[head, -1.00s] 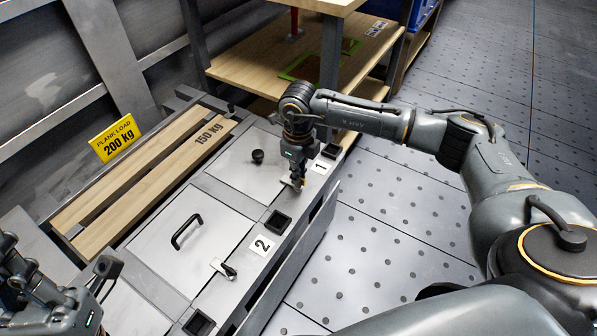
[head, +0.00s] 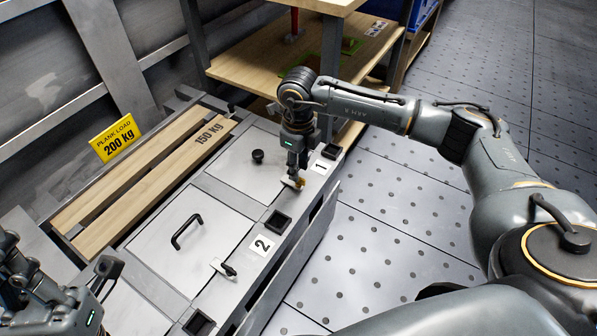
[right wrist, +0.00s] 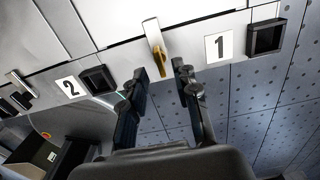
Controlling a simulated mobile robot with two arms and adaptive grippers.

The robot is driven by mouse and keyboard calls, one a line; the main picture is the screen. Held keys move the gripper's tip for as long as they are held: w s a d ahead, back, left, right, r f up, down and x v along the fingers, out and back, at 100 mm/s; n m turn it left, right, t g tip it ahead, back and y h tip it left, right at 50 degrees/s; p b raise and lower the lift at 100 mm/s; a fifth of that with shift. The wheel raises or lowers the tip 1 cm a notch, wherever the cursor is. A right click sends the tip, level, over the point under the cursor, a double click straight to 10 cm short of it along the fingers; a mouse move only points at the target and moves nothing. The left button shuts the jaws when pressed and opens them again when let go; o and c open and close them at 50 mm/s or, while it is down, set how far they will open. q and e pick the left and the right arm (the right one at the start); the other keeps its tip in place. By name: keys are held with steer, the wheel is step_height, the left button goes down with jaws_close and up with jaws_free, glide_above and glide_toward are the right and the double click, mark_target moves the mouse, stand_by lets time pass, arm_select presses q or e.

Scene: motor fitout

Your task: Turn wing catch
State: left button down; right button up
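The wing catch by label 1 has a brass wing (head: 300,183) and a pale plate; in the right wrist view its wing (right wrist: 157,52) points down toward my fingertips. My right gripper (head: 296,174) is just above this catch in the head view. In the right wrist view my right gripper (right wrist: 160,72) has its fingers apart with a gap between them, the wing's end near that gap. I cannot tell whether they touch. A second catch, with a dark wing (head: 229,271), is by label 2. My left gripper (head: 60,295) is partly cut off at lower left; its opening is unclear.
Lid 2 (head: 165,255) has a black handle (head: 186,232); lid 1 (head: 230,155) has a black knob (head: 257,156). Square black sockets (head: 278,222) line the edge. Wooden planks (head: 150,165) lie left. A wooden shelf (head: 245,75) stands behind my right arm. Floor at right is open.

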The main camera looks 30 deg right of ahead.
step_height(320, 180, up, 9)
stand_by(0.3)
stand_by(0.5)
